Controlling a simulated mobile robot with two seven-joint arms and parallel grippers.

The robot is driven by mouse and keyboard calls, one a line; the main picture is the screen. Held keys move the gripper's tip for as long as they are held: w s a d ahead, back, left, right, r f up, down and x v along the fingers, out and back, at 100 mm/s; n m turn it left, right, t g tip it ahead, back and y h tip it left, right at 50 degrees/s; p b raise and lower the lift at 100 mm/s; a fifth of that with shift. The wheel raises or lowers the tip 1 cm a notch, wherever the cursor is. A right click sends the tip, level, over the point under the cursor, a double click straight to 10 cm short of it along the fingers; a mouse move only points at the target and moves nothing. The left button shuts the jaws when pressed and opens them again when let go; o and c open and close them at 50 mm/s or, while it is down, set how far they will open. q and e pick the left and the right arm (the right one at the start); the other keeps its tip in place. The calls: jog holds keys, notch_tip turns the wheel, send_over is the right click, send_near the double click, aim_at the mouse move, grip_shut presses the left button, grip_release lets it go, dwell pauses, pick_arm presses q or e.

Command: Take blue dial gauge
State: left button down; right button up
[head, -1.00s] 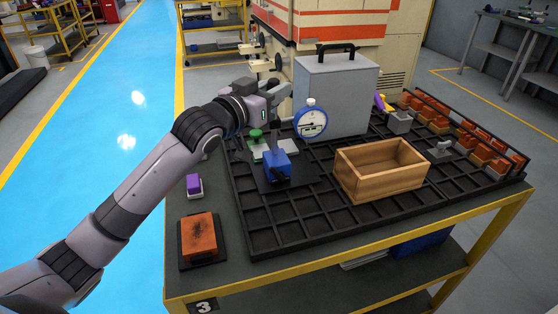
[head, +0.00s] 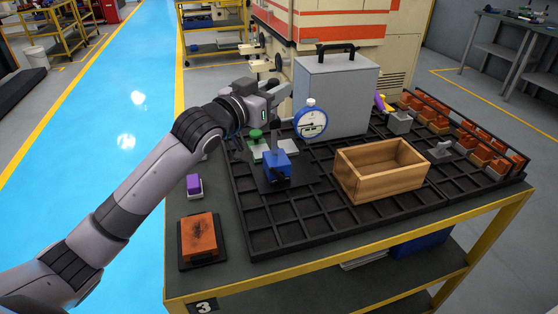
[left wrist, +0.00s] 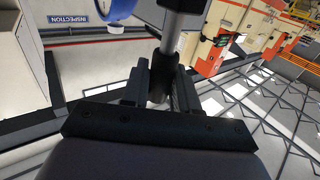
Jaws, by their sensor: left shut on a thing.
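The blue dial gauge (head: 310,121) has a round white face. It sits on the upper part of a thin grey post that rises from a blue block base (head: 277,167). The base stands on a dark plate on the black grid tray. My left gripper (head: 272,112) is at the upper part of the post, left of the dial. My right gripper is not in view.
A grey case (head: 335,95) with a black handle stands behind the gauge. An open wooden box (head: 380,184) is to its right. Orange blocks (head: 465,133) fill the tray's far right. A green-topped piece (head: 256,137) is close behind the base.

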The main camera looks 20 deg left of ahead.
pick_arm(q)
jog(key=shift+r, duration=0.3)
notch_tip(320, 180, up, 20)
jog(key=shift+p, duration=0.3)
dwell(0.4)
jog(key=c, duration=1.4)
grip_release()
grip_shut()
jog(key=shift+f, duration=0.15)
